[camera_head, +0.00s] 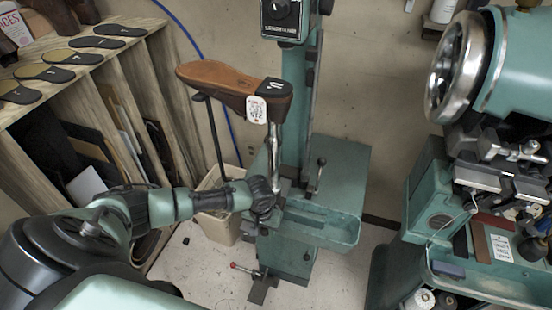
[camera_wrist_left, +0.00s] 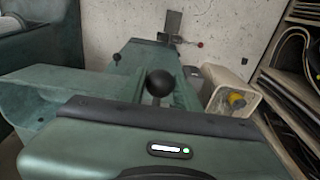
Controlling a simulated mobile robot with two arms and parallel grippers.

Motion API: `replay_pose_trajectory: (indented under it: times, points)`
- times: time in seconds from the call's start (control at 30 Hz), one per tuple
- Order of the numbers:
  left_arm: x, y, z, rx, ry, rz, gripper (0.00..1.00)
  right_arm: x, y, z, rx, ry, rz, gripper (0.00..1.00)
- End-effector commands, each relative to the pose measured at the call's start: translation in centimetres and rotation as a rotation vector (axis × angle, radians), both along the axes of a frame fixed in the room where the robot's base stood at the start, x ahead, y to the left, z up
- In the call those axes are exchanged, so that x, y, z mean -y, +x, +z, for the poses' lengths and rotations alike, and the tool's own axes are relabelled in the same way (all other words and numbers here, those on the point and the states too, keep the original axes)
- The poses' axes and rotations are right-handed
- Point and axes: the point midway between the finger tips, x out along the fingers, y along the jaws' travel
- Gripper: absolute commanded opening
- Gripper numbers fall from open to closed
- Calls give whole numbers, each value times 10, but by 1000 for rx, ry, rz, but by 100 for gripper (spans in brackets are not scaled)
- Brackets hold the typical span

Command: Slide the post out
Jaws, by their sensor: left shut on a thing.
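The post (camera_head: 276,148) is a shiny upright metal rod in front of the green machine. A brown shoe form (camera_head: 222,78) with a black heel and a white tag sits on its top. My left gripper (camera_head: 268,193) is at the post's lower end and is shut; the fingertips and the exact grip are hidden. In the left wrist view a black ball knob (camera_wrist_left: 159,82) on a short stem stands just beyond my gripper's body. My right gripper is not in view.
The green machine's tray (camera_head: 330,224) and a lever (camera_head: 320,170) lie right of my gripper. A beige bin (camera_head: 216,228) stands close left. A wooden rack (camera_head: 150,75) holds boards and soles at the left. Another machine (camera_head: 515,75) fills the right. Floor is free at the front.

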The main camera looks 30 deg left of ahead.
Motion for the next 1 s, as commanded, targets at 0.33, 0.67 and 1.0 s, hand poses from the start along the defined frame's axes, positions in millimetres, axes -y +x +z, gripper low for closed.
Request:
replay_pose_trajectory:
  times: [0.33, 0.67, 1.0]
  points:
    - [5, -24, 1, -7, 0, -1, 0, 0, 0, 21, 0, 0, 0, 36]
    - [10, -43, 1, -7, -1, -1, 0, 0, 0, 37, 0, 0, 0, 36]
    - [15, -63, 0, -8, -1, 0, 0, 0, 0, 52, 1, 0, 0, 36]
